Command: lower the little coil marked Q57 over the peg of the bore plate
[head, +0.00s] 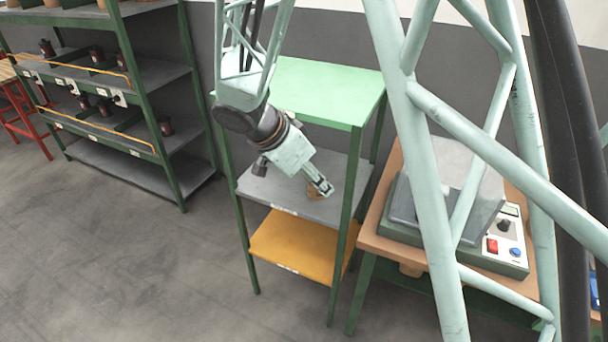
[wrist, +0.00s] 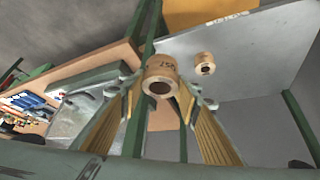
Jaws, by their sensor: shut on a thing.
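My gripper (wrist: 160,88) is shut on a small tan coil (wrist: 161,68), held between the two fingertips with its dark bore facing the wrist camera. Dark lettering on its side appears to read Q57, turned over in the picture. In the head view my gripper (head: 322,187) reaches in over the grey middle shelf (head: 278,187) of a green-framed stand. A tan-brown bit shows by the fingertips there; I cannot tell which coil it is. A second tan coil (wrist: 204,63) is at the grey shelf, apart from the held one. I cannot make out the bore plate or its peg.
The stand's green top (head: 325,90) is above my gripper and its yellow shelf (head: 290,243) below. Green posts flank the opening. A bench with a grey machine and button panel (head: 505,245) stands to the right. A rack (head: 130,75) with dark parts stands at left.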

